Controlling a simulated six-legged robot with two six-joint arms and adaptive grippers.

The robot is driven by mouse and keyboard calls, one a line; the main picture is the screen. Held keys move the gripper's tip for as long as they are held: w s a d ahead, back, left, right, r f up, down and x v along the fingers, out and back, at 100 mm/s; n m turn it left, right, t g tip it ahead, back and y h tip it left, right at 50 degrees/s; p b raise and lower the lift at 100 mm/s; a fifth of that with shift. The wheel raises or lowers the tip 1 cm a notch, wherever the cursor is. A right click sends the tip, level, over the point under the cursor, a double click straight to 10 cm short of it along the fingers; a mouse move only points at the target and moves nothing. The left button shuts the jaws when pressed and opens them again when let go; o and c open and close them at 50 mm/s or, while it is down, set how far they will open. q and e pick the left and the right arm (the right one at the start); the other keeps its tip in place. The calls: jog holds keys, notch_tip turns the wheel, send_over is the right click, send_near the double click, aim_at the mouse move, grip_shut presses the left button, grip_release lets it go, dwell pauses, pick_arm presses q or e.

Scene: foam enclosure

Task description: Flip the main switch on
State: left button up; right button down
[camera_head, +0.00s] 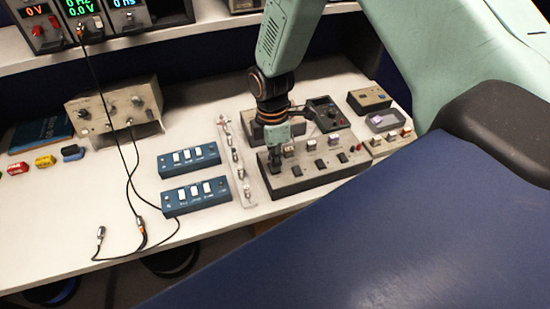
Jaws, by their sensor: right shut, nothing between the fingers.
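A grey switch panel (316,177) lies on the white bench near the middle of the view. It carries several black switches, small light-coloured caps and red parts at its right end. My right gripper (275,170) points down at the panel's left end, shut and empty. Its fingertips are at or just above the panel top; contact cannot be told. The gripper hides that part of the panel, and any switch under it. I cannot tell which switch is the main one or its position. My left gripper is not in view.
Two blue switch boxes (195,194) and a clear strip with fittings (236,160) lie left of the panel. A beige box (115,108) has dark cables hanging from it. A black meter (327,114) and small boxes stand behind.

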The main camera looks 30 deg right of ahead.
jog(key=shift+s+f, duration=0.1)
jog(key=shift+s, duration=0.25)
jog(key=shift+w+d, duration=0.2)
jog(key=shift+w, duration=0.75)
jog(key=shift+r, duration=0.3)
jog(key=r+p, duration=0.4)
jog(key=shift+s, duration=0.2)
notch_tip(320, 180, up, 10)
jog(key=s+b, duration=0.1)
jog(key=shift+a+f, duration=0.15)
